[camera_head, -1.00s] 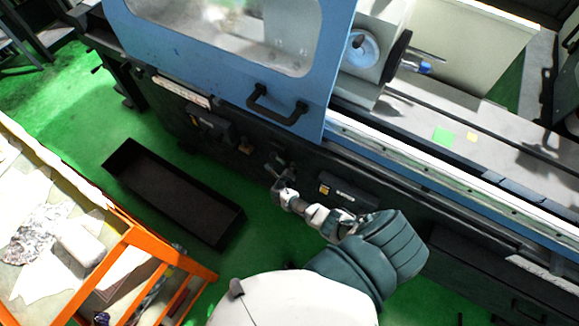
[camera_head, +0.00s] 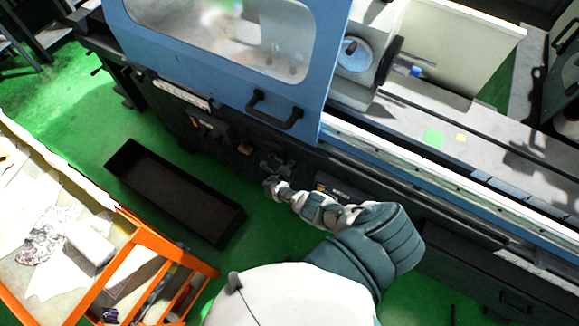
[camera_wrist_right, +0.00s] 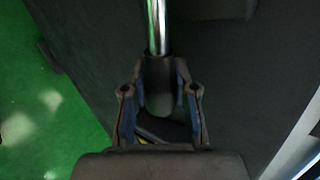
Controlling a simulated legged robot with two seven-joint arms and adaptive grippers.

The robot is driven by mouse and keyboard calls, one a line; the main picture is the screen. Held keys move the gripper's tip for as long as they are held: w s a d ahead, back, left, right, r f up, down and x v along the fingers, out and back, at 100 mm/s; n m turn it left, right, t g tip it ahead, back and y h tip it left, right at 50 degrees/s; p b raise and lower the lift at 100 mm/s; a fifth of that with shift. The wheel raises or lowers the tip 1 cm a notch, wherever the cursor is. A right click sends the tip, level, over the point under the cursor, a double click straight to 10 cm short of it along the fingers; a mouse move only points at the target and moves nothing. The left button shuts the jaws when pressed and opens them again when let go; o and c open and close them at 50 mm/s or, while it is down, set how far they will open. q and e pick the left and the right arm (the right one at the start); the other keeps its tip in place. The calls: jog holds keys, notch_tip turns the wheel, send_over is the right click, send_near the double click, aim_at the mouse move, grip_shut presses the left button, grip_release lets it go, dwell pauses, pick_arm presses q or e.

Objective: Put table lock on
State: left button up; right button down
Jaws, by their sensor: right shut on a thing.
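A lever with a shiny metal rod (camera_wrist_right: 158,25) and a dark rounded grip (camera_wrist_right: 159,88) shows in the right wrist view; I take it to be the table lock. My right gripper (camera_wrist_right: 160,95) has its fingers on both sides of the dark grip, shut on it. In the head view, my right gripper (camera_head: 271,184) is at the front of the grinder's dark base, just below a small lever fitting (camera_head: 277,164). The gripper hides the lever's end there. My left gripper is not in view.
The blue grinder door (camera_head: 225,75) with its black handle (camera_head: 274,110) is above the gripper. A black open bin (camera_head: 175,192) stands on the green floor to the left. An orange-framed cart (camera_head: 145,240) is at lower left. Green floor is clear between them.

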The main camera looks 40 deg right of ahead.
jog(key=shift+w+a+r, duration=0.1)
jog(key=shift+w+r, duration=0.1)
jog(key=shift+w, duration=0.1)
jog(key=c, duration=0.9)
grip_release()
jog(key=shift+f, duration=0.15)
jog(key=shift+s, duration=0.1)
jog(key=v, duration=1.2)
